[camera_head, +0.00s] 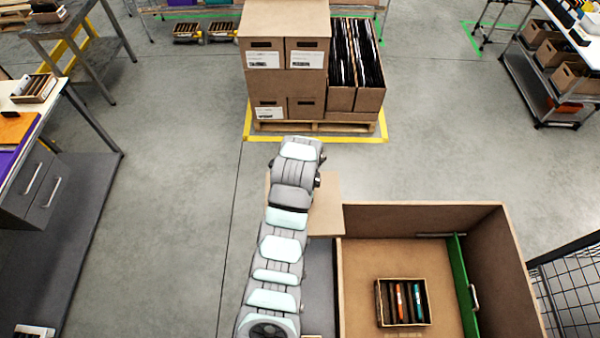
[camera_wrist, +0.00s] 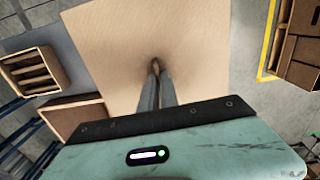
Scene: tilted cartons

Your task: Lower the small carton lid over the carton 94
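The small carton lid looks like a flat tan cardboard panel (camera_head: 328,205); in the head view it shows partly from behind my arm, near the upper left corner of a large open box. In the wrist view the lid (camera_wrist: 200,45) fills the upper middle. My gripper (camera_wrist: 156,78) has its two fingers close together on a small brown knob-like part near the lid's middle, seemingly shut on it. A small open carton with dark, orange and teal folders (camera_head: 402,302) stands inside the large box. No number 94 is readable, so I cannot tell which carton it is.
The large open box (camera_head: 420,212) has high walls and a green panel (camera_head: 460,285) at its right. Stacked cartons (camera_head: 285,25) stand on a pallet at the back, inside yellow floor tape. The wrist view shows a slotted box (camera_wrist: 28,72) and a brown carton (camera_wrist: 75,118) at left.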

